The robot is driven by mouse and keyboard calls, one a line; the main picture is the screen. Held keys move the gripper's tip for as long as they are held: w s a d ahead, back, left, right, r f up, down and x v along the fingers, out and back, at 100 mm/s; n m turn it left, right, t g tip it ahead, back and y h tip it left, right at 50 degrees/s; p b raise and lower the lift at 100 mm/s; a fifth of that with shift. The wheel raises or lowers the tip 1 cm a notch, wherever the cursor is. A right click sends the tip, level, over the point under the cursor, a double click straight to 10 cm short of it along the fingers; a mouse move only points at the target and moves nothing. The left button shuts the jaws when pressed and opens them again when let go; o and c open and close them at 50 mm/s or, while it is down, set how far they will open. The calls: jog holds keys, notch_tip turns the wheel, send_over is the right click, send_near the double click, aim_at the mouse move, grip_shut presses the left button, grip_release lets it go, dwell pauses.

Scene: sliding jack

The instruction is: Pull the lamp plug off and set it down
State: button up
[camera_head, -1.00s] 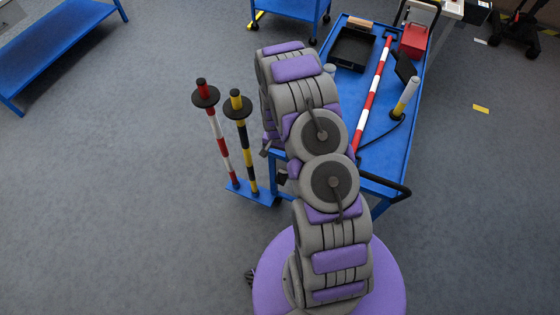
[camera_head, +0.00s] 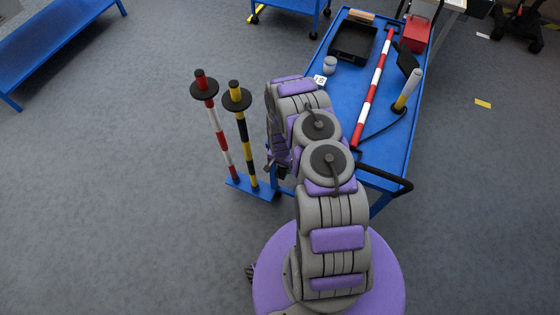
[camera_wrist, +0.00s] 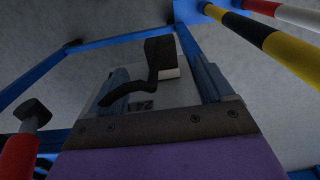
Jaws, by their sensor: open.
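A lamp-like white and yellow cylinder (camera_head: 408,90) leans on the right side of the blue trolley, its black cable (camera_head: 384,133) running toward the near end. In the wrist view, a black block (camera_wrist: 159,50) with a curved black tail, which looks like the plug, shows between my jaws with a small pale piece beside it. My gripper (camera_wrist: 153,65) is open, with one blue-grey finger on each side of this block. I cannot tell whether the fingers touch it. In the head view my arm mostly hides the gripper beside the trolley's near left corner.
The trolley (camera_head: 345,85) carries a black tray (camera_head: 354,42), a grey jar (camera_head: 330,65), a red-white bar (camera_head: 372,90) and a red box (camera_head: 415,35). Red-white (camera_head: 217,130) and yellow-black posts (camera_head: 243,130) stand close left of my arm.

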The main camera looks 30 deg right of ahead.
aim_at(279, 176)
notch_tip(279, 176, down, 9)
jog(key=shift+r+b, duration=0.2)
jog(key=shift+b, duration=0.7)
jog(key=shift+c, duration=0.4)
jog(key=c, duration=1)
jog(key=shift+s+a, duration=0.35)
jog(key=shift+a, duration=0.2)
jog(key=shift+s+a, duration=0.85)
jog(key=shift+a, duration=0.15)
